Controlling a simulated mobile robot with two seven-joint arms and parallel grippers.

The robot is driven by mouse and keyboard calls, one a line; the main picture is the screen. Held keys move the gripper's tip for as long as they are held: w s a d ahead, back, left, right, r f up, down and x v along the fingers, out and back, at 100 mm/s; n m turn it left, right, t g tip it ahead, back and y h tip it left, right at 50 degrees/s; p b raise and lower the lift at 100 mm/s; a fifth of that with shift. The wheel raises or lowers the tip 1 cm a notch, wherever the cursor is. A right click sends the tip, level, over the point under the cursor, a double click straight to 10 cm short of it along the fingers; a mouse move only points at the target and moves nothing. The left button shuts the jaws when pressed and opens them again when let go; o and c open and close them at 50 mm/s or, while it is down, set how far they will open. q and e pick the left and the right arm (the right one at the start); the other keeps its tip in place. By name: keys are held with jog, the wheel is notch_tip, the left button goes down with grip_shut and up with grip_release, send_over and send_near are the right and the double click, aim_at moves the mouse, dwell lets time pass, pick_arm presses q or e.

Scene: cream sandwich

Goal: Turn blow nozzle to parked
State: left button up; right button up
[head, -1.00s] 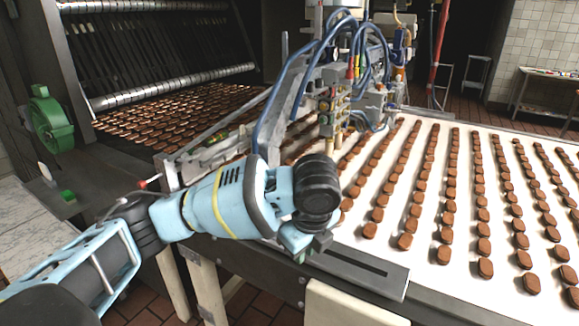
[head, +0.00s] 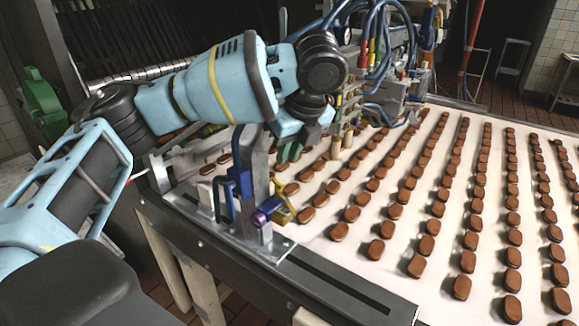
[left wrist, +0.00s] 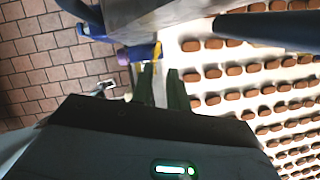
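A grey metal bracket stands on the near edge of the conveyor in the head view. It carries a blue upright part (head: 238,183) and a short violet-blue cylinder (head: 267,211) with a yellow piece beside it. This may be the blow nozzle, but I cannot tell for certain. In the left wrist view a blue part (left wrist: 142,52) shows just beyond the fingertips. My left gripper (head: 290,152) hangs above and behind the bracket, over the belt. Its dark green fingers (left wrist: 162,85) are apart with nothing visible between them. My right gripper is out of view.
Rows of brown biscuits (head: 390,211) lie on the white belt. Hoses and coloured fittings of a depositor (head: 375,70) stand close behind my left gripper. A dark rail (head: 330,285) runs along the belt's near side.

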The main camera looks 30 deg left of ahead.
aim_at(278, 180)
pick_arm(q)
jog(key=shift+s+x, duration=0.15)
jog(key=shift+x, duration=1.75)
jog(key=shift+s+x, duration=0.15)
jog(key=shift+x, duration=1.75)
grip_shut()
